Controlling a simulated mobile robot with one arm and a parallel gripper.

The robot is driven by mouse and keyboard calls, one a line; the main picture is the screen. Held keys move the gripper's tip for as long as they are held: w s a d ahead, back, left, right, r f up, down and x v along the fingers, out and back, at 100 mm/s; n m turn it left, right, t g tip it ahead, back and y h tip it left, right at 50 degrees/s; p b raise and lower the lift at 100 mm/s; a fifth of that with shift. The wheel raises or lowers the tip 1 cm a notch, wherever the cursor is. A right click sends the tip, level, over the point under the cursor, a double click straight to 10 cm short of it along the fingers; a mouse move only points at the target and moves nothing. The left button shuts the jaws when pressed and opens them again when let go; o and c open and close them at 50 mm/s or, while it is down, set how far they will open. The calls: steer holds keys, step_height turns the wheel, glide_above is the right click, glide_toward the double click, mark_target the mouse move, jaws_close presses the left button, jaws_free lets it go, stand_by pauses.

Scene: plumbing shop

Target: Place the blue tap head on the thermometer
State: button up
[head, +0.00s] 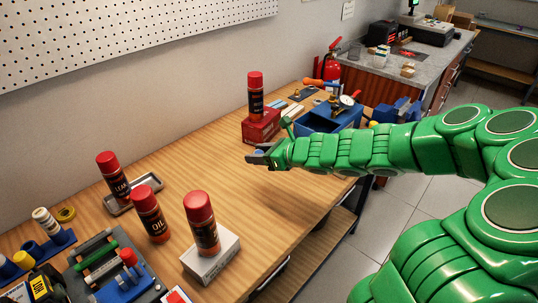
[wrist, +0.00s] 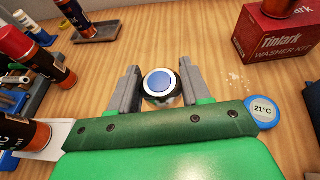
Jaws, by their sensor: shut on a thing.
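The blue tap head (wrist: 160,80) has a blue centre, a pale ring and a dark rim. In the wrist view it sits between the two grey fingers of my gripper (wrist: 158,70), which is shut on it. In the head view my gripper (head: 256,158) is above the wooden bench, left of the blue toolbox. The thermometer (wrist: 262,112) is a round blue disc reading 21°C, right of my gripper in the wrist view. My gripper's green edge covers a small part of it. I cannot make out the thermometer in the head view.
A red washer kit box (head: 261,124) with a spray can (head: 255,95) on it stands behind my gripper. A blue toolbox (head: 327,117) is to the right. Several red-capped cans stand at the left. The bench middle (head: 200,165) is clear.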

steer(key=d+r+m+t+h, duration=0.2)
steer(key=d, duration=0.9)
steer(key=w+f, duration=0.3)
steer(key=w, duration=0.1)
steer(key=w+f, duration=0.3)
steer(key=w, duration=0.1)
steer(key=w+a+f, duration=0.1)
steer(key=w+f, duration=0.1)
steer(key=w, duration=0.3)
steer(key=shift+a+f, duration=0.1)
steer(key=shift+f, duration=0.3)
steer(key=shift+w+f, duration=0.2)
steer(key=shift+f, duration=1.65)
steer(key=shift+f, duration=0.1)
steer(key=o, duration=1.1)
steer(key=shift+c, duration=0.2)
